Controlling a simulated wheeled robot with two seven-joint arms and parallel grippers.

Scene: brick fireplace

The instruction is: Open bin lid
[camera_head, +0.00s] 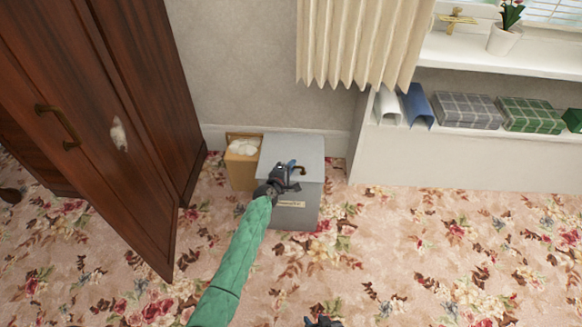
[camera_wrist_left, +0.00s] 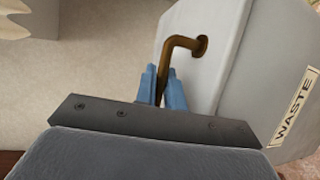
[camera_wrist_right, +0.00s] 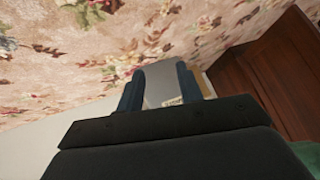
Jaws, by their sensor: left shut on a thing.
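The grey bin (camera_head: 300,217) stands on the carpet against the wall, with a label on its front. The label reads WASTE in the left wrist view (camera_wrist_left: 294,105). Its flat grey lid (camera_head: 290,146) looks closed. A bent brown metal handle (camera_wrist_left: 180,44) rises from the lid. My left gripper (camera_head: 290,172) is above the lid, and its blue fingers (camera_wrist_left: 162,84) are shut on the handle. My right gripper (camera_head: 323,321) shows only at the bottom edge. In the right wrist view its fingers (camera_wrist_right: 160,84) are apart and empty, with the bin (camera_wrist_right: 160,76) beyond them.
A box with white contents (camera_head: 242,160) stands beside the bin on the left. A dark wooden wardrobe (camera_head: 90,130) with a door standing out is further left. A white shelf (camera_head: 450,155) with folded cloths is on the right, below a curtain (camera_head: 355,45). The floral carpet (camera_head: 430,260) in front is clear.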

